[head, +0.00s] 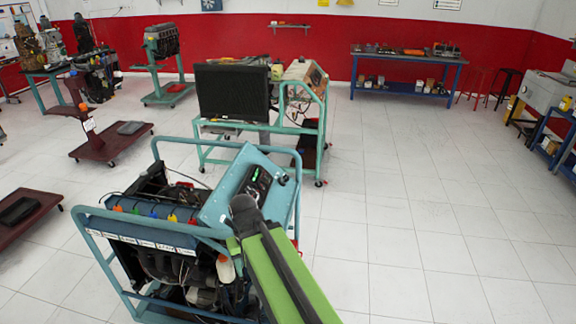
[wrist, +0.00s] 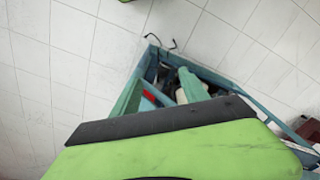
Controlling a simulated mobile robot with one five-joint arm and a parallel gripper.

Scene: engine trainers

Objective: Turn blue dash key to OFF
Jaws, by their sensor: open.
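A blue engine trainer stands in the lower left middle of the head view, with its light-blue dash panel (head: 228,186) tilted on top. A dark instrument area with a small green light (head: 254,178) shows on the panel. I cannot make out the key or its position. My green and black arm reaches up from the bottom to the panel's near edge and covers part of it. The wrist view shows mostly my arm, with part of a blue frame (wrist: 235,92) beyond it.
Dark red carts (head: 98,146) stand to the left. A blue workbench (head: 405,58) is at the red back wall. The tiled floor to the right is clear.

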